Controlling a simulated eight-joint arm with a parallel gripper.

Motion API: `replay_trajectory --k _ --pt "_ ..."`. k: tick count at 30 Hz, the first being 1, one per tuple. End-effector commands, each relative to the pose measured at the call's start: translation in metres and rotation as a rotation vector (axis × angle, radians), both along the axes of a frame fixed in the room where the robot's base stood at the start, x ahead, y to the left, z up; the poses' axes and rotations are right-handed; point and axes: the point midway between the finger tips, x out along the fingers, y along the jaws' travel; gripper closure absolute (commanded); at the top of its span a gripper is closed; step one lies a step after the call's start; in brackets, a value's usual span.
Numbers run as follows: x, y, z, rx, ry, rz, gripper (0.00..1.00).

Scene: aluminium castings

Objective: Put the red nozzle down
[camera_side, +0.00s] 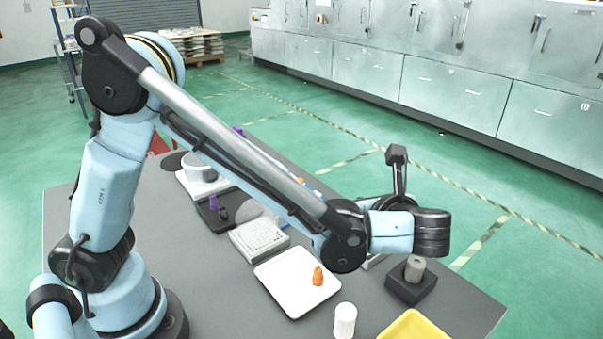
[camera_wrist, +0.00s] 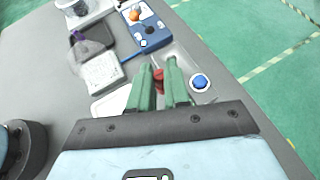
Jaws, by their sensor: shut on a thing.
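My gripper (camera_wrist: 158,66) shows its two green fingers in the wrist view, shut on the red nozzle (camera_wrist: 158,76). Only a small part of the nozzle shows between the fingers. The fingers and nozzle are over or beside a pale grey tray (camera_wrist: 207,97); I cannot tell whether the nozzle touches it. A round blue-topped piece (camera_wrist: 199,81) is in that tray, just right of the fingers. In the side view my arm hides the fingers and the nozzle.
A white tray (camera_side: 280,297) holds an orange nozzle (camera_side: 318,276). Near it are a white rack (camera_side: 262,241), a white cylinder (camera_side: 345,321), a yellow tray (camera_side: 415,326) and a dark block (camera_side: 411,290) with a grey cylinder (camera_side: 415,267). A blue device (camera_wrist: 152,33) stands beyond the fingers.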

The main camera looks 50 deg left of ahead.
Motion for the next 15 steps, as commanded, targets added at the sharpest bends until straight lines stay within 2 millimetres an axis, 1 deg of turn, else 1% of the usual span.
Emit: replay_trajectory --k 2,5,8,11,12,14,15 --pt "-0.003 -0.001 0.003 0.0 0.0 0.009 1.0" --pt "-0.003 0.011 0.005 -0.001 0.001 0.055 1.0" --pt "-0.003 0.04 0.004 -0.001 0.001 0.149 1.0" --pt "-0.006 0.08 0.003 -0.002 0.001 0.277 1.0" --pt "-0.009 0.097 0.003 -0.002 0.001 0.332 1.0" --pt "-0.015 0.121 0.002 -0.002 0.0 0.414 1.0" --pt "-0.019 0.137 0.002 -0.002 0.001 0.467 1.0"
